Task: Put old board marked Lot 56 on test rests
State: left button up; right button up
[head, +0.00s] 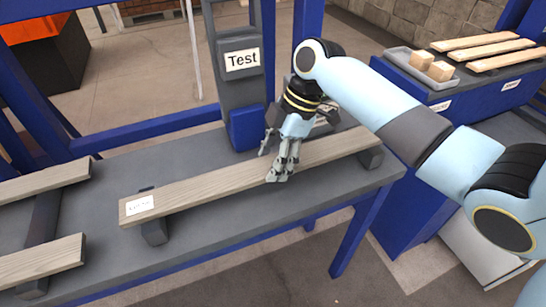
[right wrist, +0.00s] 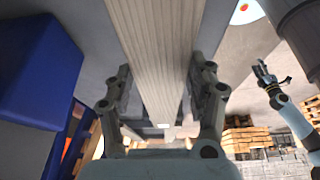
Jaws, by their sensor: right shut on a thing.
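A long weathered board (head: 215,183) lies across two dark test rests, the left one (head: 153,232) and the right one (head: 371,158). It appears to touch both. A white label is on its left end; its writing is too small to read surely. My right gripper (head: 279,170) is shut on the board right of its middle, coming from above. In the right wrist view the board (right wrist: 155,50) runs between the two fingers. My left gripper (right wrist: 268,78) shows small at the right of that view; I cannot tell whether it is open or shut.
A grey post with a "Test" sign (head: 242,60) stands behind the board. Two other boards (head: 40,262) lie at the left of the bench. At the right, a blue stand holds a tray (head: 405,65) with wooden blocks and several pale boards (head: 475,41). The bench front is clear.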

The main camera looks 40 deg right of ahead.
jog(key=o, duration=1.4)
jog(key=shift+c, duration=0.2)
jog(key=v, duration=1.2)
jog(key=shift+d, duration=0.1)
